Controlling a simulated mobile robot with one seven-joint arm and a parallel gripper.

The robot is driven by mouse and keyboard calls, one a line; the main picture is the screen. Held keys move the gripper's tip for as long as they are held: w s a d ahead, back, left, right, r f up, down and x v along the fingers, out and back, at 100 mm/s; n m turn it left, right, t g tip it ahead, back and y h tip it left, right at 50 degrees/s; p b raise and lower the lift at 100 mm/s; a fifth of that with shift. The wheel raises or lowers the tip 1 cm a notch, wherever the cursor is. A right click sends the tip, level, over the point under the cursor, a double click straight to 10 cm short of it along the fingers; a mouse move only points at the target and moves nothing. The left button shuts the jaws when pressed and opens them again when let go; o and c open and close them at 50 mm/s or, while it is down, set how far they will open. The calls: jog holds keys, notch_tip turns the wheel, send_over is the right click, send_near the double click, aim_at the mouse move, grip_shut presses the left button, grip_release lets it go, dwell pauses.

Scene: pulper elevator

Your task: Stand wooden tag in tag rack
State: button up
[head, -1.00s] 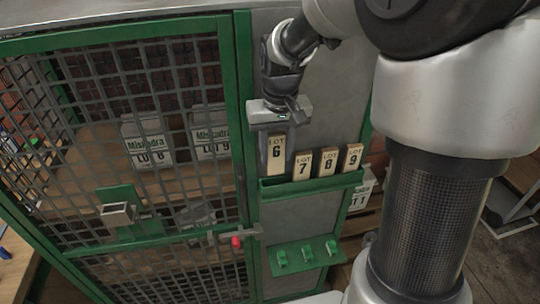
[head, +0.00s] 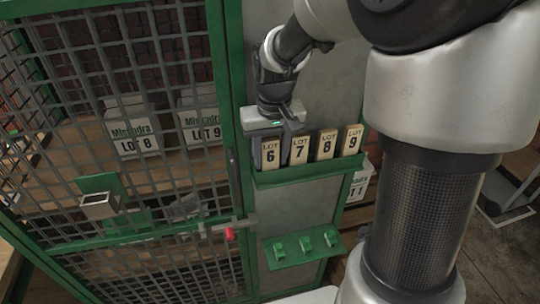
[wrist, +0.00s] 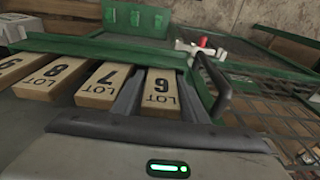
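The wooden tag marked LOT 6 (head: 270,153) is upright at the left end of the green tag rack (head: 308,174), its lower end behind the rack's front lip. My gripper (head: 271,148) comes from above with one finger on each side of the tag and appears shut on it. In the wrist view the tag (wrist: 160,92) lies between the dark fingers, its lower end meeting the green lip (wrist: 110,52). The tag's bottom edge is hidden, so I cannot tell whether it touches the rack floor.
Tags LOT 7 (head: 299,150), LOT 8 (head: 326,144) and LOT 9 (head: 352,140) stand to the right in the rack. The mesh door (head: 120,110) is on the left, with a red-tipped latch (head: 229,233). A green hook shelf (head: 305,247) is below.

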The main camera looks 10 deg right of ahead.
jog(key=shift+a+r, duration=0.1)
jog(key=shift+r, duration=0.05)
jog(key=shift+r, duration=0.3)
notch_tip(320, 180, up, 11)
jog(key=s+p, duration=0.1)
jog(key=s, duration=0.1)
jog(key=s+r+t, duration=0.1)
jog(key=s+t, duration=0.2)
jog(key=s, duration=1.3)
jog(key=shift+s+t, duration=0.2)
jog(key=shift+t, duration=0.2)
